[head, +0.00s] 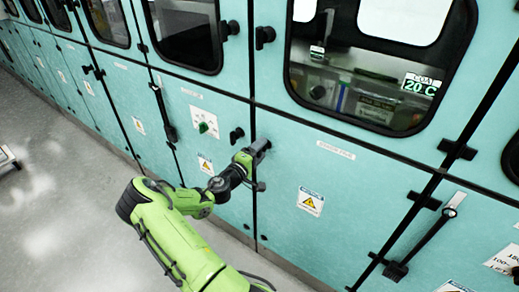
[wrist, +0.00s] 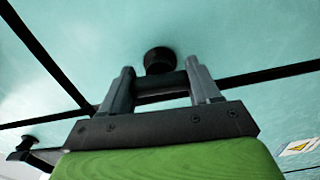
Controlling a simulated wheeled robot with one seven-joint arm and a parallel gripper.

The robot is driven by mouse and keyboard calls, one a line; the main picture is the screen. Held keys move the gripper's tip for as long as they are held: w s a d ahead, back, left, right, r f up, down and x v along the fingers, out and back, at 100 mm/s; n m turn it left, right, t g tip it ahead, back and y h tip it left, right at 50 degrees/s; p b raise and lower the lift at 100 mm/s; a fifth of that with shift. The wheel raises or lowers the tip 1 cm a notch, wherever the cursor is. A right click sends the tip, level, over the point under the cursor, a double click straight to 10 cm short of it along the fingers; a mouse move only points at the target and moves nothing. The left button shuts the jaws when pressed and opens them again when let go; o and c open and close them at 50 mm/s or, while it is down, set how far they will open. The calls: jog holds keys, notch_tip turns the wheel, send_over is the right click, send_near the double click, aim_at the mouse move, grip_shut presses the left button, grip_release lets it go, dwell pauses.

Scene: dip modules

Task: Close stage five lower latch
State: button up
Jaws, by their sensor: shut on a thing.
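The latch (wrist: 160,60) is a black round knob with a dark bar, on the teal lower panel (wrist: 240,40) in the wrist view. My gripper (wrist: 162,78) has one grey finger on each side of the bar and is shut on it. In the head view my gripper (head: 262,147) is against the panel front, by the vertical seam below the large window. The gripper hides most of the latch there. How far the latch is turned cannot be told.
A black latch (head: 264,36) is higher on the upper door. A warning label (head: 310,201) is on the right panel.

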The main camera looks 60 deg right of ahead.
jog(key=shift+n, duration=0.5)
jog(key=o, duration=1.1)
jog(key=shift+c, duration=0.2)
jog(key=w+a, duration=0.2)
jog(key=a, duration=1.3)
jog(key=shift+w+a+p, duration=0.25)
jog(key=shift+a+p, duration=0.05)
jog(key=shift+a, duration=0.05)
